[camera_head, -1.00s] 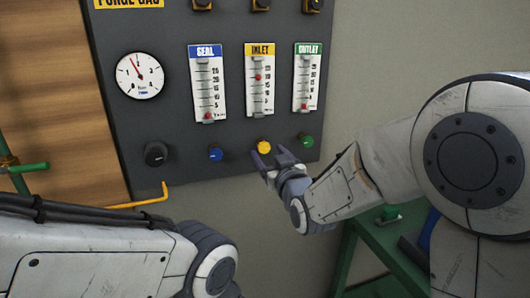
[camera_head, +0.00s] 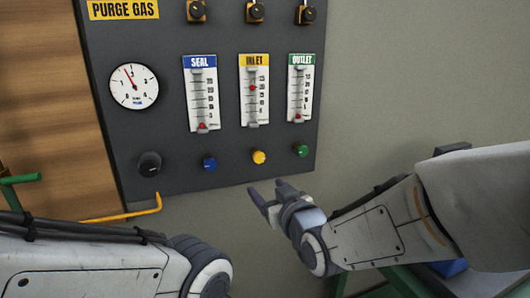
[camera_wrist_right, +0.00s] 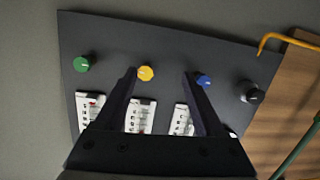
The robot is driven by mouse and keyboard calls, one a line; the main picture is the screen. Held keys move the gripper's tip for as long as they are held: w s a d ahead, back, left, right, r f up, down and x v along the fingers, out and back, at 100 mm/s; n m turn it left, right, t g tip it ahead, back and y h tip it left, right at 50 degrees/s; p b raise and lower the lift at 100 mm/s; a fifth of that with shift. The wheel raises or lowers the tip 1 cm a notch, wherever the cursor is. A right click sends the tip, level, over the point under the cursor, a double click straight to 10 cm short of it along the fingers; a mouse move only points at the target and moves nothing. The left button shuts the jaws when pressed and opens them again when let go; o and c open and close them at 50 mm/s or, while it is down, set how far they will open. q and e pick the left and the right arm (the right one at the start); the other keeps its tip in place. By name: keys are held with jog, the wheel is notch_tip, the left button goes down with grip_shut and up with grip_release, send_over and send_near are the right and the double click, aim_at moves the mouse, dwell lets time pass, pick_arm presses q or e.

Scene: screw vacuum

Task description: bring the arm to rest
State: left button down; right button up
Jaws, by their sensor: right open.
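My right arm (camera_head: 385,228) comes in from the right in the head view. Its gripper (camera_head: 268,192) is open and empty, below the yellow knob (camera_head: 259,157) and apart from the panel. In the right wrist view the two fingers (camera_wrist_right: 163,75) stand apart with nothing between them. The yellow knob (camera_wrist_right: 145,73) and blue knob (camera_wrist_right: 204,80) show beyond the fingertips. My left arm (camera_head: 90,265) crosses the lower left of the head view; its gripper is out of the frame.
A dark purge gas panel (camera_head: 180,100) hangs on the wall with a round gauge (camera_head: 134,86), a black knob (camera_head: 149,164), a blue knob (camera_head: 209,163) and a green knob (camera_head: 301,151). A yellow pipe (camera_head: 140,212) runs below it. The grey wall (camera_head: 420,80) at right is bare.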

jog(key=s+a+f+n+g+h+p, duration=0.15)
jog(key=s+f+g+p, duration=0.4)
jog(key=s, duration=0.75)
jog(key=s+d+f+g+h+p, duration=0.1)
jog(key=s+d+g+h, duration=0.2)
jog(key=s+g, duration=0.6)
jog(key=s+d, duration=0.1)
jog(key=s, duration=0.5)
jog(key=shift+s+d+f+n, duration=0.15)
jog(key=shift+s+n, duration=0.05)
jog(key=shift+n, duration=0.15)
jog(key=shift+g, duration=0.25)
